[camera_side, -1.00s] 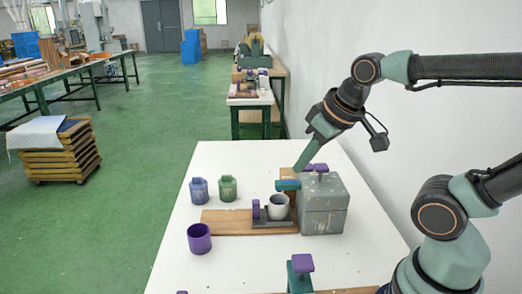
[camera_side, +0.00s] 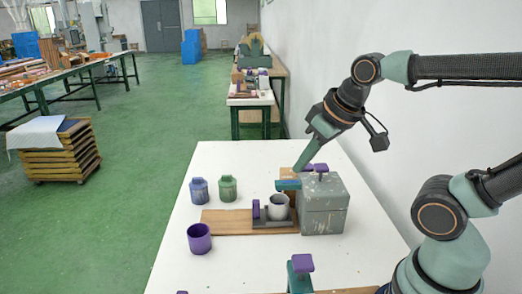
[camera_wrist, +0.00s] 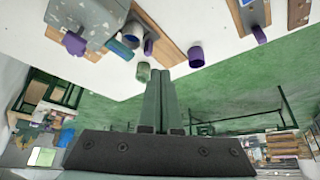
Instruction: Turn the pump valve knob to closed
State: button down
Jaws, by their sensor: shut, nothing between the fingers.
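A grey paint-specked pump box (camera_side: 323,208) stands on the white table in the side view, with a teal spout (camera_side: 288,185) on its left side. Two purple pieces, including a purple knob (camera_side: 321,168), show at its top; I cannot tell which way the knob points. The box also shows in the wrist view (camera_wrist: 92,18), with a purple knob (camera_wrist: 73,43) at its edge. My gripper (camera_side: 298,168) is shut and empty, tilted down behind the spout and close to the purple pieces; contact cannot be told. Its fingers (camera_wrist: 158,75) are together in the wrist view.
A whitish cup (camera_side: 279,207) sits on a dark holder under the spout, beside a purple block (camera_side: 256,209). A purple cup (camera_side: 199,238), a blue cup (camera_side: 199,190) and a green cup (camera_side: 228,188) stand left. Another purple-topped fixture (camera_side: 302,264) is at the front.

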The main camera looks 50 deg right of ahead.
jog(key=c, duration=1.2)
grip_release()
jog(key=o, duration=0.5)
jog(key=shift+w+d+r, duration=0.1)
jog(key=shift+w+d, duration=0.05)
jog(key=shift+w, duration=0.05)
jog(key=o, duration=0.5)
jog(key=shift+w+d+r+m, duration=0.25)
jog(key=shift+w+d+m, duration=0.15)
jog(key=shift+c, duration=0.2)
jog(key=w+d+f+m+g, duration=0.25)
jog(key=w+d+m, duration=0.35)
jog(key=d, duration=0.4)
jog(key=w+d+f+m+g, duration=0.1)
jog(key=w+d+m+g, duration=0.3)
jog(key=d, duration=0.7)
jog(key=shift+m+t, duration=0.45)
jog(key=shift+m, duration=0.15)
jog(key=f, duration=0.4)
jog(key=w+f, duration=0.1)
jog(key=f, duration=0.7)
jog(key=shift+w+a, duration=0.1)
jog(key=shift+w, duration=0.05)
grip_shut()
